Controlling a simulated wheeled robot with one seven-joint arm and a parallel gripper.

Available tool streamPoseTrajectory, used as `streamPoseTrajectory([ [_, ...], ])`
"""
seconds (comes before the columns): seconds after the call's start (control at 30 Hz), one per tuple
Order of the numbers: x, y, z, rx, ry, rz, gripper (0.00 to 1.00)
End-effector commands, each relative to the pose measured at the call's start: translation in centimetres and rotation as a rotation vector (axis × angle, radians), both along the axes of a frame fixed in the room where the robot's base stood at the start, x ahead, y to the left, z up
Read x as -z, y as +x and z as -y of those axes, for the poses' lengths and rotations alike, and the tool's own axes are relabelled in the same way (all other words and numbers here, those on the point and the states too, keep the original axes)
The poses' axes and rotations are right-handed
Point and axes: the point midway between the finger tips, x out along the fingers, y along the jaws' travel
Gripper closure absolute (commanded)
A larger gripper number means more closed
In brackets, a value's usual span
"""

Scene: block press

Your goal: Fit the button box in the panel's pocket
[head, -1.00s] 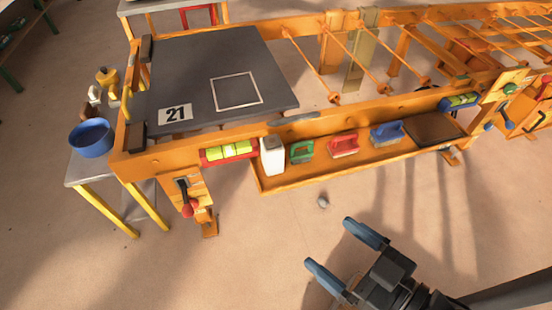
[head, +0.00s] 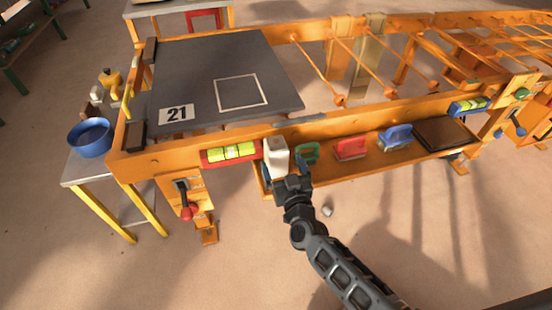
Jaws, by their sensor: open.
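A white upright block (head: 277,156) stands at the left end of the orange tray. My gripper (head: 285,170) is at this block, open, with its blue fingertips low on either side of it. The gripper hides the block's lower part, and I cannot tell whether the fingers touch it. A small box with a green button (head: 522,94) sits on the orange post at the far right. I cannot tell which of these is the button box. No pocket can be made out for certain. The dark panel (head: 205,65) marked 21 bears a white square outline (head: 242,93).
A blue bowl (head: 91,138) stands far left.

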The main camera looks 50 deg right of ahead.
Motion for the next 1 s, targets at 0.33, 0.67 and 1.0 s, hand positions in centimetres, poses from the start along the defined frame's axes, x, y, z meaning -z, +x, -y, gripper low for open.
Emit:
streamPoseTrajectory([
  [0.33, 0.2, 2.8, 1.9, 0.000, -0.001, 0.000, 0.04],
  [0.67, 0.6, 6.1, 4.3, 0.000, 0.000, 0.000, 0.04],
  [1.0, 0.5, 6.3, 4.4, 0.000, 0.000, 0.000, 0.10],
])
